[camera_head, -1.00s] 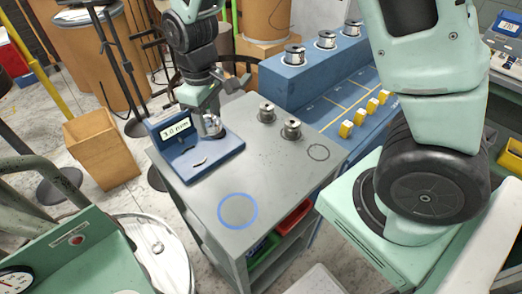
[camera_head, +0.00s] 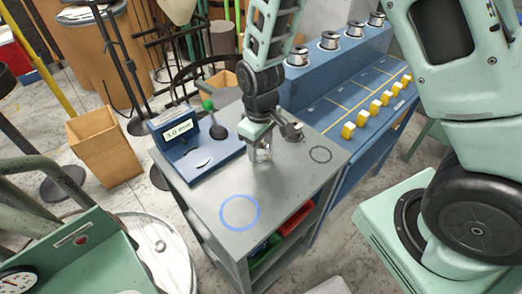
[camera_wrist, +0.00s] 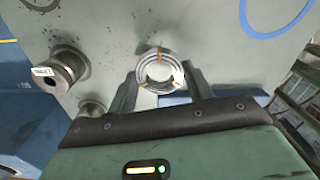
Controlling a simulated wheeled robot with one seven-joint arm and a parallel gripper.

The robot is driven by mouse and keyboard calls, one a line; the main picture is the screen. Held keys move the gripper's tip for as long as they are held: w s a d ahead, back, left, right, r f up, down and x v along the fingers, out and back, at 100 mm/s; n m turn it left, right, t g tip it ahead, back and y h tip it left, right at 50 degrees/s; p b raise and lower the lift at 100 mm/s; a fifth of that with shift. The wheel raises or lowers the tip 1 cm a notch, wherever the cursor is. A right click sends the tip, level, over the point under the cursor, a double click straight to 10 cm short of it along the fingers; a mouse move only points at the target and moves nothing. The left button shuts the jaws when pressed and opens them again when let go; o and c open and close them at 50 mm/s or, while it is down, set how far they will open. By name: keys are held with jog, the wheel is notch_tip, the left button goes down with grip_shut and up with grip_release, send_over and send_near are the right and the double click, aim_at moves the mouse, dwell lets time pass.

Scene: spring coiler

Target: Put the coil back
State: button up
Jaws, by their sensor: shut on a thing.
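The coil (camera_wrist: 160,72) is a silver wire ring with tan ties, seen between my fingers in the wrist view. My gripper (camera_head: 261,148) is shut on it, right of the gauge and over the grey table top (camera_head: 205,203). In the head view the coil (camera_head: 263,156) is small and partly hidden by my fingers; I cannot tell its height above the table. A blue ring marking (camera_head: 240,212) lies on the table nearer the front, and a thin dark ring marking (camera_head: 320,154) lies at the right.
A blue gauge (camera_head: 193,148) reading 3.0 mm, with a green-knobbed lever (camera_head: 209,106), stands at the table's left. Metal spools (camera_head: 293,130) stand just behind my gripper; two show in the wrist view (camera_wrist: 68,66). A blue bench (camera_head: 345,90) with several spools and yellow blocks is behind.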

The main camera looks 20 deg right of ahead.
aim_at(260, 149)
jog(key=shift+f, duration=1.25)
jog(key=shift+f, duration=0.2)
jog(key=o, duration=1.2)
jog(key=shift+r, duration=0.2)
notch_tip(260, 149, up, 12)
jog(key=b, duration=0.1)
jog(key=shift+n+y, duration=0.3)
jog(key=shift+n, duration=0.5)
jog(key=s+a+r, duration=0.2)
jog(key=s, duration=0.4)
jog(key=s+a+r, duration=0.2)
jog(key=s, duration=0.5)
jog(key=s+a+r, duration=0.2)
jog(key=s+r, duration=0.1)
jog(key=s, duration=0.4)
jog(key=shift+s+a, duration=0.1)
jog(key=shift+a, duration=0.05)
